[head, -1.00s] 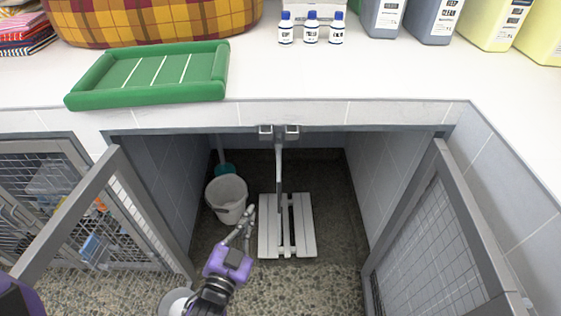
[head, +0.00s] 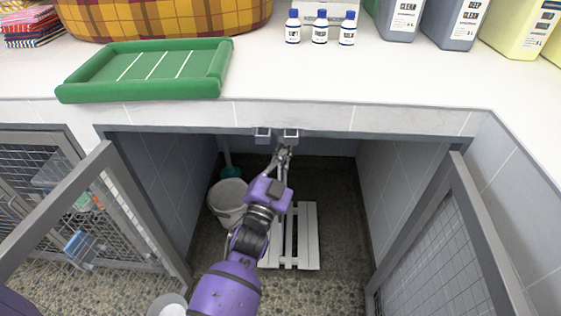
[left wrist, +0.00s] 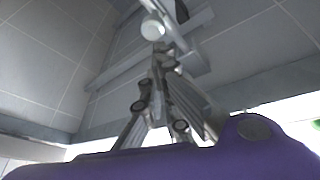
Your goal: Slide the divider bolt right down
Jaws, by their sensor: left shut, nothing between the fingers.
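Two small grey brackets (head: 277,135) sit under the counter's front edge, at the top of the open kennel. The divider between them and the floor is mostly hidden behind my left arm. My left gripper (head: 283,154) is shut and empty, its tips just below the brackets. In the left wrist view my gripper (left wrist: 163,62) points up at a grey metal rod with a pale round end (left wrist: 153,28), which looks like part of the bolt. I cannot tell whether the fingers touch it. My right gripper is not in view.
A white bucket (head: 228,200) and a slatted white board (head: 306,236) are on the kennel floor. Open mesh doors flank the opening, left (head: 150,225) and right (head: 465,215). A green tray (head: 148,70) and several bottles stand on the counter (head: 330,85).

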